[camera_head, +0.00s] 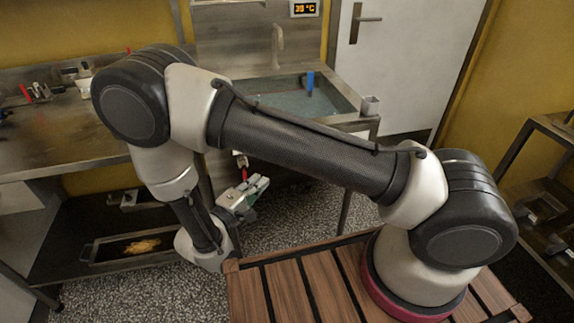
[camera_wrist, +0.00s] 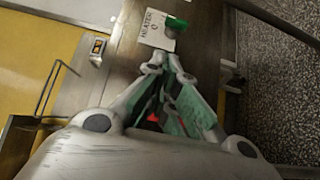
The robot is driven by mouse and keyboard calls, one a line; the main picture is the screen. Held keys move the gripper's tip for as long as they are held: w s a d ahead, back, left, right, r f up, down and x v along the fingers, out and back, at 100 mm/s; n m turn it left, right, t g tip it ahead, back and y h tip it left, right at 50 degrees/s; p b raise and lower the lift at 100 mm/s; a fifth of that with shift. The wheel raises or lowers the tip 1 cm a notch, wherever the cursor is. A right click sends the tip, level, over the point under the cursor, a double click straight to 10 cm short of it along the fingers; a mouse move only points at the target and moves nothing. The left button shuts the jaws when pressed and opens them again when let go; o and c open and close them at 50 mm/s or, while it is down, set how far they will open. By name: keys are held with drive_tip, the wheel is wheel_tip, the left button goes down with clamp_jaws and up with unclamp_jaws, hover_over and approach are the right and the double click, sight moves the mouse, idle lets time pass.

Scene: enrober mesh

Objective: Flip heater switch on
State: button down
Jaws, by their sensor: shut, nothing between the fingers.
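In the wrist view, a white label reading HEATER (camera_wrist: 156,32) with a mark below it is on a metal surface. A dark green part (camera_wrist: 176,23) sits at its edge; I cannot tell whether it is the switch. My gripper (camera_wrist: 170,66) is shut and empty, its tips pointing toward the label and appearing just below it. In the head view, my gripper (camera_head: 262,183) is in front of the metal sink unit, below and right of a small red-and-white part (camera_head: 241,160). The switch's position cannot be read clearly. A red spot (camera_wrist: 153,117) shows between the finger linkages.
A water-filled basin (camera_head: 290,95) with a blue object (camera_head: 310,82) stands behind my arm. A display reading 39 °C (camera_head: 303,8) hangs above. A metal bench (camera_head: 60,135) is at left, with a tray (camera_head: 105,248) on its lower shelf. Speckled floor lies between.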

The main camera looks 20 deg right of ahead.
drive_tip(key=shift+s+a+f+t, duration=0.15)
drive_tip(key=shift+a+f+t, duration=0.15)
drive_tip(key=shift+f, duration=0.1)
drive_tip(key=s+d+x, duration=0.2)
drive_tip(key=x, duration=1.1)
drive_tip(key=shift+a+f, duration=0.1)
drive_tip(key=shift+a, duration=0.05)
